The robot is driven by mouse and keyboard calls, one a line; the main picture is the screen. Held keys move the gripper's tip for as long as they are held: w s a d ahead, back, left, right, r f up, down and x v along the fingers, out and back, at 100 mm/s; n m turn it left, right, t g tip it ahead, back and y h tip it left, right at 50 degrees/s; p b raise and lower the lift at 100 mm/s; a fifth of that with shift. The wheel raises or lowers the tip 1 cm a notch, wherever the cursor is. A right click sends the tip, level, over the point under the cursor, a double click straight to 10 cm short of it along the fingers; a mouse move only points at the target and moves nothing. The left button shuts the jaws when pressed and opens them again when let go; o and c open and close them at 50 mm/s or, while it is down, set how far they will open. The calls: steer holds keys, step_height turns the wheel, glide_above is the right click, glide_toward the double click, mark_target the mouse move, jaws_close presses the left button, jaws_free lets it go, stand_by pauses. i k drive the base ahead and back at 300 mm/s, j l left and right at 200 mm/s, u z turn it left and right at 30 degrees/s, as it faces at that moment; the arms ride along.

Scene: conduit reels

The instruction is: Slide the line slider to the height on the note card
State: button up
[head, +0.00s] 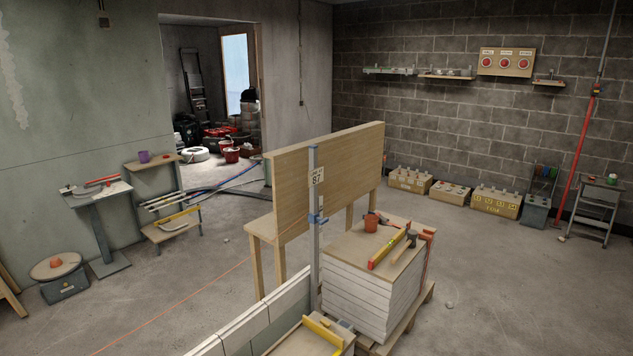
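The blue line slider (317,219) sits on an upright grey post (314,255), roughly midway along the part of the post that shows. A note card (316,177) is fixed near the top of the post, above the slider. It reads 87, with a smaller line above that is too small to read surely. Any height marks on the post are too small to read. My gripper is not in view.
A low white block wall (262,318) runs to the post's foot. A wooden board (325,168) on legs stands behind it. Right of the post, a stack of white slabs (366,300) carries a yellow level, a hammer and an orange cup.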

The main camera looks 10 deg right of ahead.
mark_target(314, 219)
steer(key=i+l+z, duration=0.1)
steer(key=i, duration=1.05)
steer(key=i+l+z, duration=0.15)
steer(key=i, duration=1)
